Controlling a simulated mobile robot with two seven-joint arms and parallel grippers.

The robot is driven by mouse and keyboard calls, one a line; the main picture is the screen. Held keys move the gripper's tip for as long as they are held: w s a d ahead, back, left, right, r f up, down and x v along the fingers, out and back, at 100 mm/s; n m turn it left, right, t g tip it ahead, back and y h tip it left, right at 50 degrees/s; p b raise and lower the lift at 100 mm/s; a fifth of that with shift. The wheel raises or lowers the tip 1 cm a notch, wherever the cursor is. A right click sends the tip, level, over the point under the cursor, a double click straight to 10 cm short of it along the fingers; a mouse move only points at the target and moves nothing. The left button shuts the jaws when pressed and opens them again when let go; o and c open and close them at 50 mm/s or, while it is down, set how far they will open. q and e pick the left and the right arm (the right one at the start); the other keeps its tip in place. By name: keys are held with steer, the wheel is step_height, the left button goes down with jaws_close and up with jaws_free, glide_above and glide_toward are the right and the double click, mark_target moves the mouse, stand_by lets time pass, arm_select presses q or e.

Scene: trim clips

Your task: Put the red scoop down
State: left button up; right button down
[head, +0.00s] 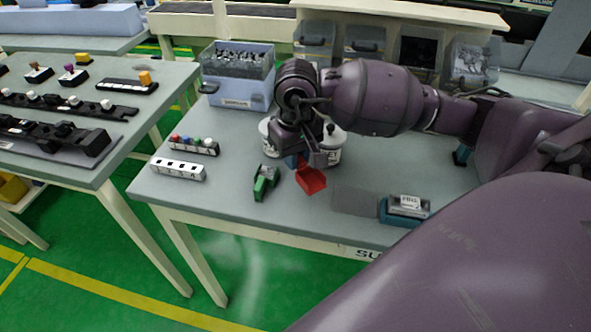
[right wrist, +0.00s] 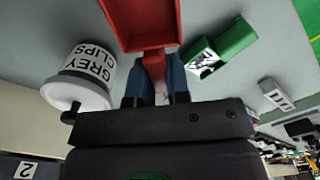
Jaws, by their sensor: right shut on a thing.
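The red scoop (head: 312,181) is held in my right gripper (head: 301,158), over the grey table near its middle. In the right wrist view the scoop (right wrist: 146,22) points away from the jaws, and the blue fingertips (right wrist: 158,84) are shut on its handle. I cannot tell whether the scoop touches the table top. A green scoop or holder (head: 265,182) lies on the table just left of the red scoop. My left gripper is not in view.
A white tub (head: 333,150) labelled GREY CLIPS in the wrist view stands right behind the gripper. A bin of dark clips (head: 238,88) is behind left. Two clip strips (head: 178,169) lie at left. A labelled block (head: 408,206) sits front right. Bare table (head: 225,215) lies in front.

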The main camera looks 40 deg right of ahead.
mark_target(296, 172)
steer(key=shift+f, duration=2.2)
steer(key=shift+f, duration=0.1)
steer(key=c, duration=1.1)
jaws_free()
steer(key=shift+b, duration=0.3)
step_height(296, 172, up, 12)
steer(key=shift+r+p, duration=0.15)
steer(key=shift+p, duration=0.3)
